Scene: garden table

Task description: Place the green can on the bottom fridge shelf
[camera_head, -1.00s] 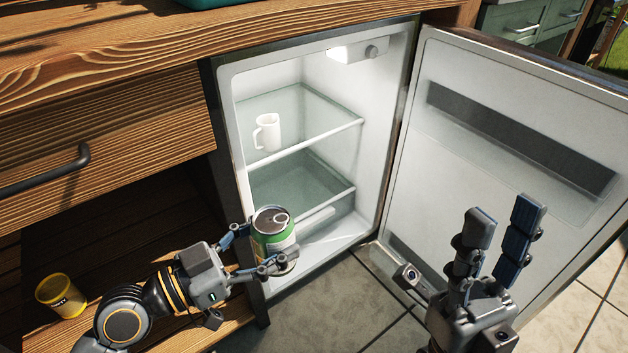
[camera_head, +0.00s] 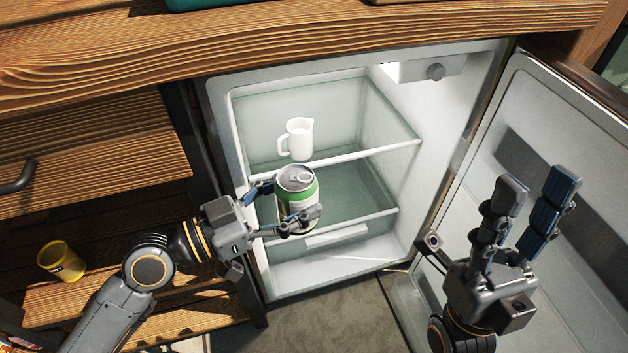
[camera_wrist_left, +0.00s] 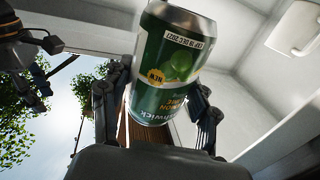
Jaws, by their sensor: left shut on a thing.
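The green can (camera_head: 297,189) is upright in my left gripper (camera_head: 287,208), which is shut around its sides. In the left wrist view the can (camera_wrist_left: 172,75) sits between both fingers. It is held in front of the open fridge, level with the space between the upper shelf (camera_head: 340,157) and the bottom shelf (camera_head: 370,217). The can and gripper hide part of the bottom shelf's left side. The visible part of that shelf is empty. My right gripper (camera_head: 530,215) is empty, with its fingers apart, in front of the open door.
A white pitcher (camera_head: 297,138) stands on the upper shelf. The open fridge door (camera_head: 545,110) stands on the right. The fridge's left wall edge (camera_head: 228,150) is close to my left gripper. A yellow cup (camera_head: 62,262) sits in the wooden cabinet at left.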

